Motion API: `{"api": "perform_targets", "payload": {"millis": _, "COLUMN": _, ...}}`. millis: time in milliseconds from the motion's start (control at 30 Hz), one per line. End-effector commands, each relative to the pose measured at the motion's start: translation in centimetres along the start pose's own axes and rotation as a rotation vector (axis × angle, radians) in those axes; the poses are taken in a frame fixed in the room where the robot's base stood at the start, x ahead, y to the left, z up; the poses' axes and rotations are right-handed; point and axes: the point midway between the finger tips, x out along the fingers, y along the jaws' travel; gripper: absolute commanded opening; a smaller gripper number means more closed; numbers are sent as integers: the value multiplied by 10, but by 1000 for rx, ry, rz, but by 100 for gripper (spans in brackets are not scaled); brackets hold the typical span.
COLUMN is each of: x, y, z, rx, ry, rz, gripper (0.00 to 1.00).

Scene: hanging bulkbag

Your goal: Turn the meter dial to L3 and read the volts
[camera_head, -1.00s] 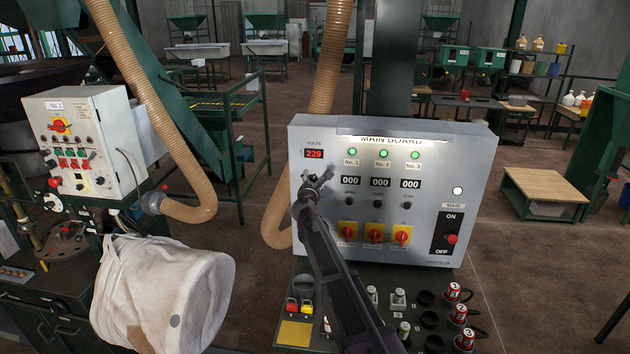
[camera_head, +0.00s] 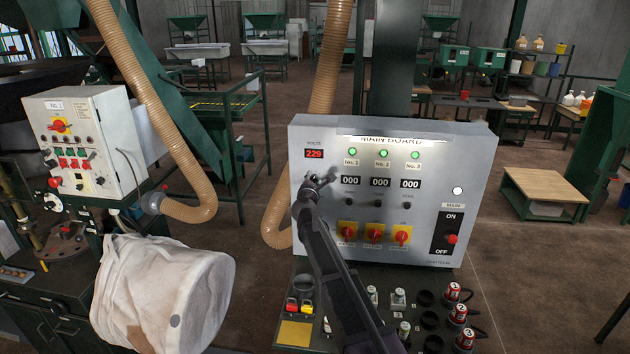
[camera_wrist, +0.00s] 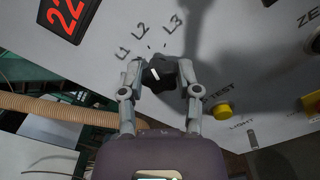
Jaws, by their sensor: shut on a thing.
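The meter dial (camera_wrist: 160,76) is a black knob with a white mark, between my gripper's fingers in the wrist view. My gripper (camera_wrist: 162,68) is shut on it. The labels L1 (camera_wrist: 122,53), L2 (camera_wrist: 141,31) and L3 (camera_wrist: 173,24) fan out beyond the knob. The white mark appears to tilt toward the L2 side; its exact setting is hard to tell. In the head view my gripper (camera_head: 321,181) is at the panel below the red volts display (camera_head: 314,154), which reads 229. There the gripper hides the dial. The wrist view cuts off the display's last digit.
The main board (camera_head: 467,160) has three green lamps, counters, red-and-yellow switches (camera_head: 373,233) and a main ON/OFF switch (camera_head: 450,235). In the wrist view, a yellow test button (camera_wrist: 222,111) is close to the right finger. A hose (camera_head: 277,215) hangs left of the board.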

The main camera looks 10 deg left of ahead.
Motion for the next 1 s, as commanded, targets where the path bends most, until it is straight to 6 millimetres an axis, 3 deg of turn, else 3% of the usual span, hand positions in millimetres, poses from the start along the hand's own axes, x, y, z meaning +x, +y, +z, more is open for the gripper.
{"api": "perform_targets", "payload": {"millis": 600, "x": 1, "y": -1, "z": 0, "rx": 462, "ry": 0, "rz": 0, "gripper": 0}}
{"api": "perform_targets", "payload": {"millis": 1000, "x": 1, "y": -1, "z": 0, "rx": 588, "ry": 1, "rz": 1, "gripper": 0}}
